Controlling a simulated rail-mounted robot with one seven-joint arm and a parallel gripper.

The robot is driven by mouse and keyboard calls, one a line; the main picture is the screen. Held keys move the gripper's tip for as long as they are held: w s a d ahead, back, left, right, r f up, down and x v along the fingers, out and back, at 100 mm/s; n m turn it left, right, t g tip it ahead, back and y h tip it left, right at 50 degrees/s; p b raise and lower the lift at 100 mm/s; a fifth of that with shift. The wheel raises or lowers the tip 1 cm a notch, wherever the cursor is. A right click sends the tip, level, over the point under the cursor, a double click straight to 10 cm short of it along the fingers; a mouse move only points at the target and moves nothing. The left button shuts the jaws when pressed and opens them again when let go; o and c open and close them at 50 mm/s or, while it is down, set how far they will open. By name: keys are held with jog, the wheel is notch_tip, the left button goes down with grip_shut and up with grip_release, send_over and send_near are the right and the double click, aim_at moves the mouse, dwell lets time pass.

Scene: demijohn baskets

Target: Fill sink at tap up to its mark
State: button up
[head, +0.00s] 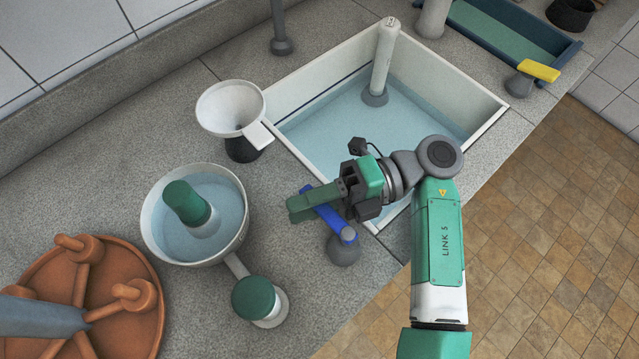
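The sink (492,108) is a white rectangular basin set in the grey counter, holding pale blue water. A dark line (318,98) runs along its inner back-left wall, above the water surface. A white standpipe (384,62) rises from the water. A grey spout-like post (280,28) stands behind the sink; its top is out of frame. A blue lever (333,219) on a grey round base (344,250) is at the sink's front-left corner. My gripper (302,205) lies across the blue lever from above; whether its fingers are closed on it is hidden.
A white funnel (230,106) on a dark base, a white bowl (152,225) of water with a green-topped post, and a green knob (254,297) are left. An orange wheel (125,335) is lower left. A yellow-handled valve (540,71) and blue tray (500,40) are right.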

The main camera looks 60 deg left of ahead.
jog(key=b+v, duration=0.2)
jog(key=v, duration=0.3)
jog(key=shift+w+f, duration=0.1)
jog(key=shift+f, duration=0.1)
jog(key=shift+w+h+b, duration=0.15)
jog(key=shift+h+b, duration=0.15)
jog(key=shift+b, duration=0.05)
jog(key=shift+w+d+b, duration=0.1)
jog(key=shift+w+b, duration=0.35)
jog(key=shift+w, duration=0.05)
jog(key=shift+w+d+r, duration=0.1)
jog(key=shift+w+r, duration=0.15)
jog(key=shift+w, duration=0.2)
